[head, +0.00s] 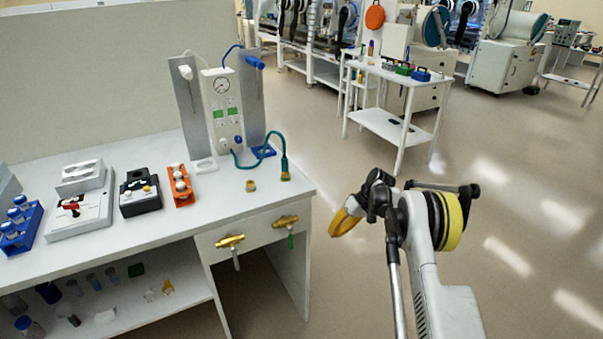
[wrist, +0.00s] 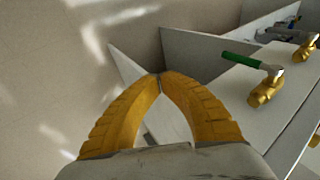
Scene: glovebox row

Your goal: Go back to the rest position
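My gripper (head: 345,219) is in the head view, in free air to the right of the bench (head: 260,205). Its yellow fingers point down and to the left. In the wrist view my gripper (wrist: 160,76) shows both yellow fingers curving in until their tips meet, with nothing between them. It is apart from the bench and touches nothing that I can see.
Two brass valves, one with a green handle (head: 287,221) and one farther left (head: 230,242), stick out from the bench front. A gauge panel (head: 222,105) and a teal hose (head: 283,150) stand on top. A white cart (head: 400,75) is behind. Open floor (head: 530,200) lies to the right.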

